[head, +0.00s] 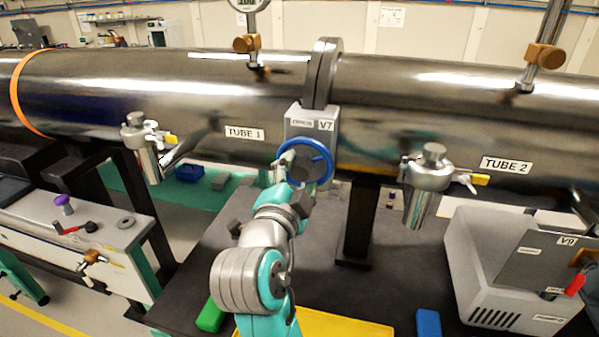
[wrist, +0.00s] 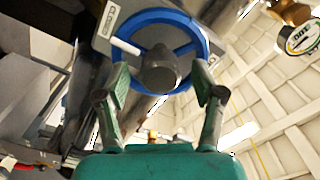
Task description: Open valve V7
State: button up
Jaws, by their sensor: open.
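Valve V7 is a grey box (head: 313,124) with a "V7" label, set below the flange between the two tubes. Its blue handwheel (head: 306,161) faces me. In the wrist view the handwheel (wrist: 205,42) has a dark round hub (wrist: 160,70) and a pale spoke or pin at left. My gripper (wrist: 161,84) is open and empty, its fingertips to either side of the hub and near the wheel's lower rim. I cannot tell whether they touch it. In the head view my gripper (head: 297,180) is partly hidden by my arm.
TUBE 1 (head: 180,85) and TUBE 2 (head: 450,100) run across above. Smaller valves with yellow levers hang left (head: 140,140) and right (head: 428,170). A support post (head: 360,220) rises from the dark bench behind the wheel.

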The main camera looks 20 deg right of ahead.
jog(key=shift+w+d, duration=0.35)
jog(key=shift+w, duration=0.1)
jog(key=c, duration=1.1)
